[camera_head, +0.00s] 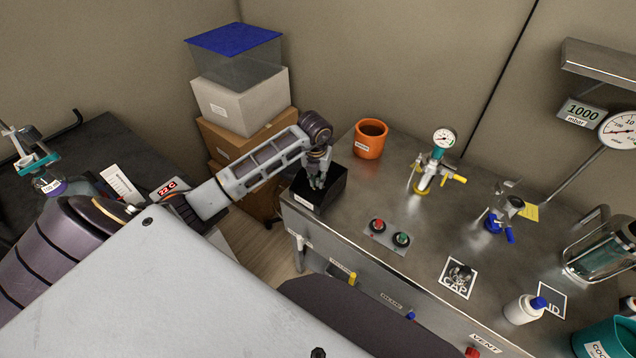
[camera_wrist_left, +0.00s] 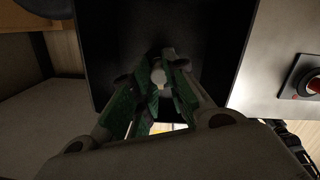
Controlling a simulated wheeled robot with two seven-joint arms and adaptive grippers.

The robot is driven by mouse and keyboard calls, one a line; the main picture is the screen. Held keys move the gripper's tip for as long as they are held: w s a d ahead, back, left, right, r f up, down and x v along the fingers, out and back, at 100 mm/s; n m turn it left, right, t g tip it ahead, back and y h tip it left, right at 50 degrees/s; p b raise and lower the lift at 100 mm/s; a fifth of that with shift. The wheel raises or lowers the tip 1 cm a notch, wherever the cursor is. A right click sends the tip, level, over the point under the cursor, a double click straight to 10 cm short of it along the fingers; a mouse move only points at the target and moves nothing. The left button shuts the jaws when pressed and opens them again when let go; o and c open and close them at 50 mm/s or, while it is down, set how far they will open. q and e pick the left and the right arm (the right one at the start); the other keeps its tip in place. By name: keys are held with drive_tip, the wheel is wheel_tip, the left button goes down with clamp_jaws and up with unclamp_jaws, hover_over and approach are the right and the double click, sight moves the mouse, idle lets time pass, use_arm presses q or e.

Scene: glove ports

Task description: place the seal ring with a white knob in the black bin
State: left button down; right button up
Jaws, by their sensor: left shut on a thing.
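The black bin (camera_head: 327,197) stands at the near left corner of the steel bench, with a white label on its front. My left gripper (camera_head: 317,183) points down over the bin's opening, its fingertips at about rim height. In the left wrist view the left gripper (camera_wrist_left: 158,90) is shut on the seal ring, whose white knob (camera_wrist_left: 158,76) shows between the green-padded fingers. The ring itself is mostly hidden by the fingers. The dark inside of the bin (camera_wrist_left: 215,45) lies around and below them. My right gripper is not in view.
An orange pot (camera_head: 369,139) stands behind the bin. Valves with yellow (camera_head: 434,170) and blue (camera_head: 498,216) handles stand further right. Stacked boxes (camera_head: 243,100) are behind my left arm.

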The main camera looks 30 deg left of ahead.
sight(317, 188)
use_arm(q)
drive_tip(key=shift+f, duration=1.25)
drive_tip(key=shift+f, duration=0.1)
drive_tip(key=c, duration=1.4)
unclamp_jaws()
drive_tip(key=shift+c, duration=0.2)
wheel_tip(317, 188, up, 12)
drive_tip(key=s, duration=0.1)
drive_tip(key=shift+s+d, duration=0.2)
